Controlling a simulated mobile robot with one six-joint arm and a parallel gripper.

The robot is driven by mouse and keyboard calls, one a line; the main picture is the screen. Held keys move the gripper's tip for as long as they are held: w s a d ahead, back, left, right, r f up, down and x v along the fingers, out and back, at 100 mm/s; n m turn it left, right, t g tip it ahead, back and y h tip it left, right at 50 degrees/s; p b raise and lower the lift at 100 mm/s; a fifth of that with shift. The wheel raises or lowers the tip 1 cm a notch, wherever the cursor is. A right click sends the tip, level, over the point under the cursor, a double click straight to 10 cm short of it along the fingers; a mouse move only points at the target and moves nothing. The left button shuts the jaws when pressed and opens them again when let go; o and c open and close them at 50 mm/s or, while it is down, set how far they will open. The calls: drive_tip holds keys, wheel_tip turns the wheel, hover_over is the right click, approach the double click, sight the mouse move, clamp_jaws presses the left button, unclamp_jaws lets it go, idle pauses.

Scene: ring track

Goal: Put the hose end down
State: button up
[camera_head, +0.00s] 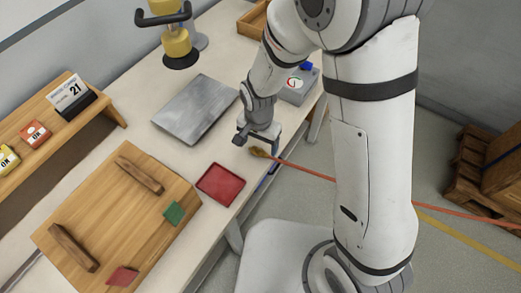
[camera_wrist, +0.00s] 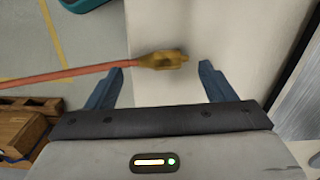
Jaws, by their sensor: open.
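The hose end is a brass-coloured fitting (camera_head: 260,152) on an orange hose (camera_head: 312,173). It is at the front edge of the white table, just beside my gripper (camera_head: 256,143). In the wrist view my two fingers are spread wide, and my gripper (camera_wrist: 158,82) is open and empty. The brass hose end (camera_wrist: 160,60) lies just beyond the fingertips, over the pale table top (camera_wrist: 185,28). The hose (camera_wrist: 65,75) runs off to the left, past the table edge. Whether the fitting touches the table cannot be told for certain.
A red tray (camera_head: 221,184) and a grey metal plate (camera_head: 195,108) lie nearby on the table. A grey box with a dial (camera_head: 297,86) stands behind my arm. A wooden board with handles (camera_head: 115,210) is at left. Pallets and crates (camera_head: 485,170) stand on the right floor.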

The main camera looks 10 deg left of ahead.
sight(259, 152)
drive_tip(key=shift+f+p, duration=0.35)
drive_tip(key=shift+f, duration=1.65)
drive_tip(key=shift+c, duration=0.5)
drive_tip(key=c, duration=1.1)
drive_tip(key=shift+o, duration=0.2)
drive_tip(key=shift+r, duration=0.1)
